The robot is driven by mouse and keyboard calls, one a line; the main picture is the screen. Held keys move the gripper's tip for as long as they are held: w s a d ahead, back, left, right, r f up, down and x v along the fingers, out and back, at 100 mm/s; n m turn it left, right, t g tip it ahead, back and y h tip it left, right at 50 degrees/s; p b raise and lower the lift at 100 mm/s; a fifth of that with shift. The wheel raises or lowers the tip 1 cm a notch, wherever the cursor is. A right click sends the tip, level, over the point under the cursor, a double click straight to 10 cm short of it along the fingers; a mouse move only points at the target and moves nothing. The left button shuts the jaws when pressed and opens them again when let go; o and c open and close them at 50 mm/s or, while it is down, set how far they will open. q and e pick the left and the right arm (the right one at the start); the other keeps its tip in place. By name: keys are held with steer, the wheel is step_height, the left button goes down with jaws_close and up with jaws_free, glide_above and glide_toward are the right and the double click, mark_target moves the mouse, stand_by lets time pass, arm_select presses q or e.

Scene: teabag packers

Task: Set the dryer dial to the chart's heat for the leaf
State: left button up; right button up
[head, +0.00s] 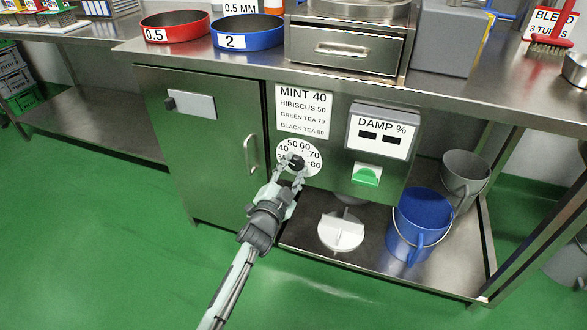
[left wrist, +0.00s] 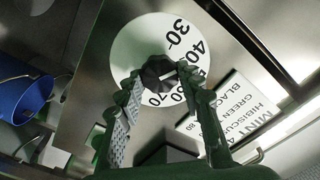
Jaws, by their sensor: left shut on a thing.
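The dryer dial (head: 313,160) is a white round plate with black numbers on the steel cabinet front; it also shows in the left wrist view (left wrist: 133,38). Its dark knob (left wrist: 158,70) sits at the plate's centre. My left gripper (head: 296,165) is shut on the knob, with one finger on each side. The fingers hide part of the scale, and I cannot tell which number the knob points at. The heat chart (head: 303,112) above the dial reads MINT 40, HIBISCUS 50, GREEN TEA 70 and a black tea line, its number small. My right gripper is not in view.
Below right stand a blue bucket (head: 420,222) and a grey bucket (head: 465,177). The green floor in front is clear.

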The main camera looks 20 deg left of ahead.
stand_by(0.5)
arm_select(q)
steer(key=o, duration=1.2)
steer(key=shift+c, duration=0.2)
steer(key=shift+s, duration=0.15)
steer(key=s, duration=1.1)
steer(key=shift+s+a, duration=0.25)
steer(key=shift+s, duration=0.15)
